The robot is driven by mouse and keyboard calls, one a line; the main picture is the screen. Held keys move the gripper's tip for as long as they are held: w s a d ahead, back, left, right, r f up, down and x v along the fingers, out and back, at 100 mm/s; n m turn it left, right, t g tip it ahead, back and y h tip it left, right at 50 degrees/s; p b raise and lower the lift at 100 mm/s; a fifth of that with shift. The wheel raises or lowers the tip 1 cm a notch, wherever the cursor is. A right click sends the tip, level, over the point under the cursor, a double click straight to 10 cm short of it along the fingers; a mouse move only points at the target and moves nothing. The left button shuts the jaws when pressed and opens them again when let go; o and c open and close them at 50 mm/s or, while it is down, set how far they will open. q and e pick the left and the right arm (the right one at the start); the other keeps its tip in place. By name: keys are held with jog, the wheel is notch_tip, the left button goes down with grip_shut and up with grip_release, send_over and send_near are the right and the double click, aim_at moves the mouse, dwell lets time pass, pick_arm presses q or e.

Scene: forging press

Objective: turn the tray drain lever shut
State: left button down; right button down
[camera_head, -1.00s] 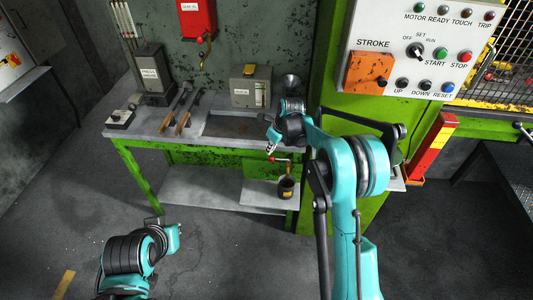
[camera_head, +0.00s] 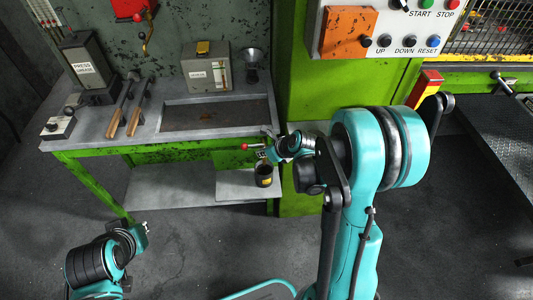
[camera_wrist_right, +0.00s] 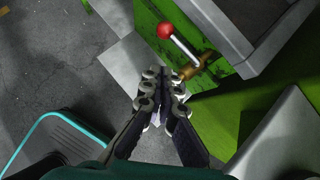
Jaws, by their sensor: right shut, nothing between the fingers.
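The drain lever has a red knob (camera_head: 244,147) and points left from the bench front; its silver rod (camera_wrist_right: 184,48) and brass valve (camera_wrist_right: 196,68) show in the right wrist view. The bench tray (camera_head: 215,113) is a shallow recess with a brown floor. My right gripper (camera_head: 264,155) is shut and empty beside the lever, close to the valve end. In the right wrist view its fingertips (camera_wrist_right: 164,75) are together, just left of the brass valve; contact is unclear. My left gripper (camera_head: 141,235) is at lower left, away from the bench, its fingers not clear.
A dark cup (camera_head: 264,175) stands on the lower shelf (camera_head: 175,190) below the valve. A green press column (camera_head: 297,95) rises to the right.

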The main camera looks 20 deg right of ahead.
aim_at(247, 147)
jog(key=w+a+f+b, duration=0.2)
jog(key=w+f, duration=0.1)
jog(key=w, duration=0.2)
jog(key=shift+w+a, duration=0.15)
jog(key=shift+w, duration=0.1)
jog(key=shift+w+a+f, duration=0.15)
jog(key=shift+w+a, duration=0.05)
jog(key=shift+w, duration=0.4)
